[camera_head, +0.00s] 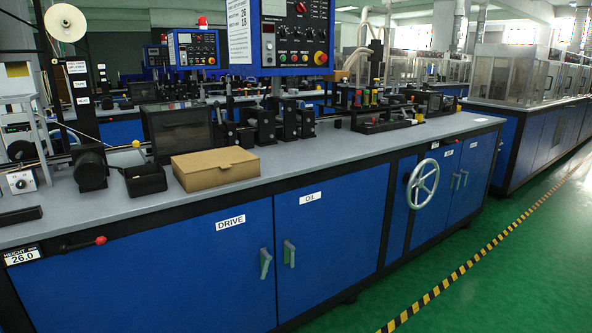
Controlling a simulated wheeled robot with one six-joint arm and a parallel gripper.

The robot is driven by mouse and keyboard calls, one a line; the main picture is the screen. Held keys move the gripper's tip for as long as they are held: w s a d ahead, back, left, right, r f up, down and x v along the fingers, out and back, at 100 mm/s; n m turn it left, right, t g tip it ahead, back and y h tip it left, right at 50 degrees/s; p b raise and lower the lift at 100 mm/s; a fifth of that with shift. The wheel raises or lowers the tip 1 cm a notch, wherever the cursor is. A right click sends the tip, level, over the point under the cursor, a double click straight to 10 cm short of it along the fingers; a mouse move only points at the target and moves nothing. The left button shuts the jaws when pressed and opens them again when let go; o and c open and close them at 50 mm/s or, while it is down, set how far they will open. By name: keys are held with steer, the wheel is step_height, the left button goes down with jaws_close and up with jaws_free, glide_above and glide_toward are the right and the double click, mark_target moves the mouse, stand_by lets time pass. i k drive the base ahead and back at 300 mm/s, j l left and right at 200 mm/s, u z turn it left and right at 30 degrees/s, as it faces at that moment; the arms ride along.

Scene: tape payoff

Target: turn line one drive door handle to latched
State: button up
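The blue drive door (205,268) is in the lower left of the head view, on the front of the nearest bench, with a white "DRIVE" label (230,222). Its handle (265,263) is a small grey-green lever at the door's right edge. It looks roughly upright with a slight tilt; its exact latch position is hard to tell. The door looks flush with the bench front. The similar handle (289,253) of the "OIL" door (325,240) sits close to its right. My gripper is not in view.
A silver handwheel (422,184) sticks out from the bench front to the right. A red-knobbed lever (100,240) is at the left under the worktop edge. A cardboard box (215,168) lies on the worktop. Green floor (440,270) with a striped line (470,262) is clear at the right.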

mark_target(265, 253)
steer(key=j, duration=0.2)
steer(key=i+j+z, duration=0.25)
steer(key=i, duration=0.15)
steer(key=i+j+z, duration=0.1)
steer(key=i+z, duration=0.15)
steer(key=i, duration=0.15)
